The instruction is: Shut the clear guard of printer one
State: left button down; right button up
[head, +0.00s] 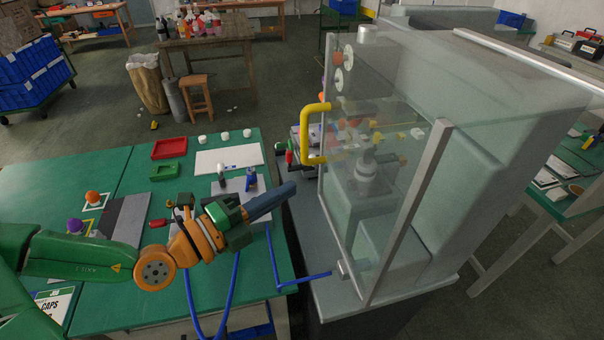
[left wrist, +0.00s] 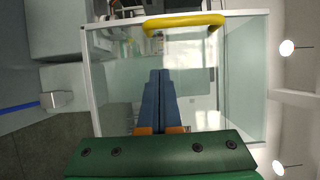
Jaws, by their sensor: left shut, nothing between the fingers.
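The printer's clear guard (head: 385,215) is a see-through panel in a pale metal frame, standing upright on the near side of the large grey-green printer (head: 490,150). Its yellow handle (head: 308,135) is at the far-left edge. I cannot tell whether the guard is fully closed. My left gripper (head: 292,188) is shut and empty, its blue fingers pointing at the guard from the left, below the handle. In the left wrist view the fingertips (left wrist: 159,72) point at the clear panel (left wrist: 195,85), with the handle (left wrist: 187,21) above them; contact is unclear. My right gripper is not in view.
A green table (head: 110,285) on the left holds red and green trays (head: 175,149), a white sheet (head: 228,159) and small parts. A small grey block (head: 345,269) sits at the guard's lower edge. A blue hose (head: 303,280) runs below my left gripper.

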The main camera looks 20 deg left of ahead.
aim_at(335, 160)
pick_arm(q)
jog(key=w+d+p, duration=0.1)
jog(key=p, duration=0.1)
jog(key=w+d+r+p, duration=0.1)
jog(key=w, duration=0.1)
jog(key=w+d+p, duration=0.1)
jog(key=p, duration=0.1)
jog(key=shift+w+d+r+p, duration=0.3)
jog(key=shift+r, duration=0.1)
jog(key=w+a+b, duration=0.1)
jog(key=w+a+f+b, duration=0.1)
jog(key=a, duration=0.1)
jog(key=shift+w+a+f+b, duration=0.1)
jog(key=shift+w+f+b, duration=0.1)
jog(key=shift+w+b, duration=0.15)
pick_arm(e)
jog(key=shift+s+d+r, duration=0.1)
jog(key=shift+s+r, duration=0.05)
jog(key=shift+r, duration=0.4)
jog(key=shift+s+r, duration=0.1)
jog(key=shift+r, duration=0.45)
